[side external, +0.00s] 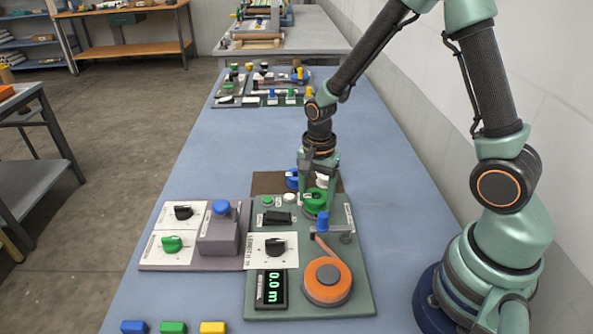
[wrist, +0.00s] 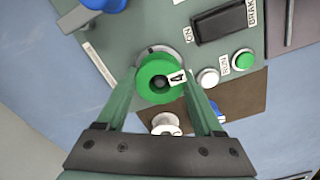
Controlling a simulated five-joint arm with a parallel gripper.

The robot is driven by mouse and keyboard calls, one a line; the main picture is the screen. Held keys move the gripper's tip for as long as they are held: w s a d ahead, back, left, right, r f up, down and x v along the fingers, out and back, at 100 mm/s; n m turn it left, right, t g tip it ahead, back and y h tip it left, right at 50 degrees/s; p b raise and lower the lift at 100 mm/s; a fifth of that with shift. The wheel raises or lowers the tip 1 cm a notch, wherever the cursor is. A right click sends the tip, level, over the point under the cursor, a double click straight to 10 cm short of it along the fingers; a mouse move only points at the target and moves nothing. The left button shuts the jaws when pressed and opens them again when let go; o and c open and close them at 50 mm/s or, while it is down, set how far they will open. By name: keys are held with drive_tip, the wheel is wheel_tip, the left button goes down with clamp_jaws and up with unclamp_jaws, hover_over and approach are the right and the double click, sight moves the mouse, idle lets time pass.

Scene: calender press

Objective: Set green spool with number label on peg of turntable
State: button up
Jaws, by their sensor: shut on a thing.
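The green spool (side external: 316,198) carries a white label with the number 4, readable in the wrist view (wrist: 152,77). My gripper (side external: 317,188) is shut on it, with one finger on each side of the spool in the wrist view (wrist: 160,88). A round grey disc, which looks like the turntable (wrist: 151,51), shows partly from behind the spool on the green panel. The spool covers most of the disc and hides any peg. I cannot tell whether the spool rests on the disc or hangs just above it.
A brown mat (side external: 268,182) behind the panel holds a blue spool (side external: 292,178) and a white spool (wrist: 165,124).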

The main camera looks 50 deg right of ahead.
drive_tip(key=shift+f, duration=0.2)
idle(0.5)
drive_tip(key=o, duration=1.4)
drive_tip(key=shift+c, duration=0.2)
drive_tip(key=shift+r, duration=3.55)
